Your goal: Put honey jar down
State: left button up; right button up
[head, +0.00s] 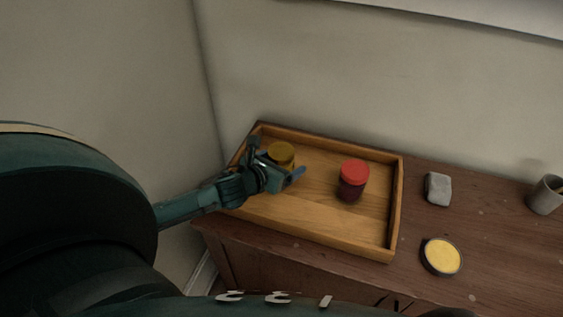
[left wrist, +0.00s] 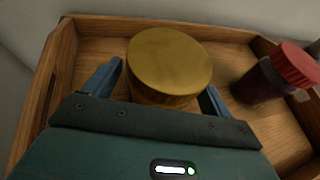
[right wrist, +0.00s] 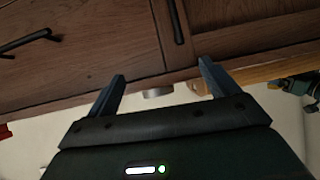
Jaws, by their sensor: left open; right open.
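The honey jar has a gold lid (head: 282,153) and stands upright in the left part of the wooden tray (head: 330,240). In the left wrist view the gold lid (left wrist: 169,62) sits between and a little beyond my left gripper's fingers (left wrist: 162,90). My left gripper (head: 277,168) is open around the near side of the jar, with a gap visible at the fingers. The jar's lower body is mostly hidden by the gripper. My right gripper (right wrist: 160,85) is open and empty, facing the front of the wooden cabinet.
A dark jar with a red lid (head: 354,171) stands in the tray's right part. Right of the tray on the cabinet top (head: 490,226) are a grey block (head: 438,189), a round yellow-topped tin (head: 441,256) and a grey cup (head: 546,195). Walls close off the back and left.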

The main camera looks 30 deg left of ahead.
pick_arm(q)
jog(key=shift+r, duration=0.15)
jog(key=shift+s+r+p, duration=0.15)
jog(key=shift+s+p, duration=0.15)
jog(key=shift+p, duration=0.05)
jog(key=p+v, duration=0.5)
jog(key=v, duration=0.5)
jog(key=shift+s+r, duration=0.1)
jog(key=shift+s, duration=0.25)
jog(key=shift+s+r, duration=0.1)
jog(key=shift+s, duration=0.15)
pick_arm(e)
jog(key=shift+s+d+r+g+h, duration=0.25)
jog(key=shift+d+r, duration=0.05)
jog(key=shift+d, duration=0.15)
jog(key=shift+s+d+r+g+h, duration=0.2)
jog(key=shift+d+r+g+h, duration=0.05)
jog(key=shift+d, duration=0.15)
jog(key=shift+r, duration=0.1)
